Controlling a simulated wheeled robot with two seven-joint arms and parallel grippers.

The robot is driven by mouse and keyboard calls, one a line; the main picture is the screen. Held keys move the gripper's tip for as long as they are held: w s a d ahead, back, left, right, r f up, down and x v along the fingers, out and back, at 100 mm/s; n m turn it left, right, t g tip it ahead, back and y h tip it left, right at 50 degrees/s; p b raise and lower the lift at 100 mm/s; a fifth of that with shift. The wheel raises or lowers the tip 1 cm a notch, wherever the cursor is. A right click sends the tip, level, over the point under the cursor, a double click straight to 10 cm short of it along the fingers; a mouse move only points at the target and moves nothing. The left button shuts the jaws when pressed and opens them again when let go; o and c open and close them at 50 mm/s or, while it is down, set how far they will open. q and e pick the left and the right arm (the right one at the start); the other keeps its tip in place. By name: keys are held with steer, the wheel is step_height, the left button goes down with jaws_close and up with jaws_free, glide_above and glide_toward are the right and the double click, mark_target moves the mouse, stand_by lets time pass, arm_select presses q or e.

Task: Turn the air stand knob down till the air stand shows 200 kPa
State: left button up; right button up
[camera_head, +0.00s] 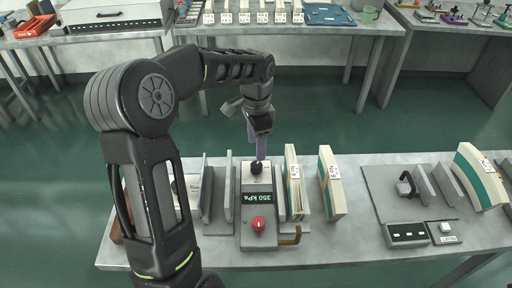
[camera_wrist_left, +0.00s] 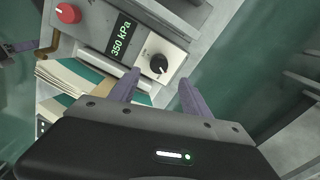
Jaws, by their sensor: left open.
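The air stand (camera_head: 246,236) is a grey box on the near bench, with a green display (camera_head: 259,198) that reads 350 kPa. Its black knob (camera_head: 256,168) sits on a pale plate at the far end. In the wrist view the knob (camera_wrist_left: 159,64) and the 350 kPa display (camera_wrist_left: 121,36) show clearly. My left gripper (camera_head: 261,153) points down over the knob. In the wrist view its purple fingers (camera_wrist_left: 159,78) are apart, with the knob just beyond the gap between their tips. Whether they touch it I cannot tell. My right gripper is not in view.
A red knob (camera_head: 258,224) sits on the stand's near part, with a brass-coloured pipe (camera_head: 290,237) beside it. Cream-sided upright blocks (camera_head: 331,184) stand close on the right. Grey upright plates (camera_head: 218,188) stand on the left.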

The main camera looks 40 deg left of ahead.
mark_target(257, 165)
arm_select(q)
steer(key=shift+s+d+r, duration=0.1)
steer(key=shift+s, duration=0.05)
steer(key=shift+f+p, duration=0.55)
steer(key=shift+f, duration=3.4)
steer(key=shift+c, duration=0.4)
jaws_close()
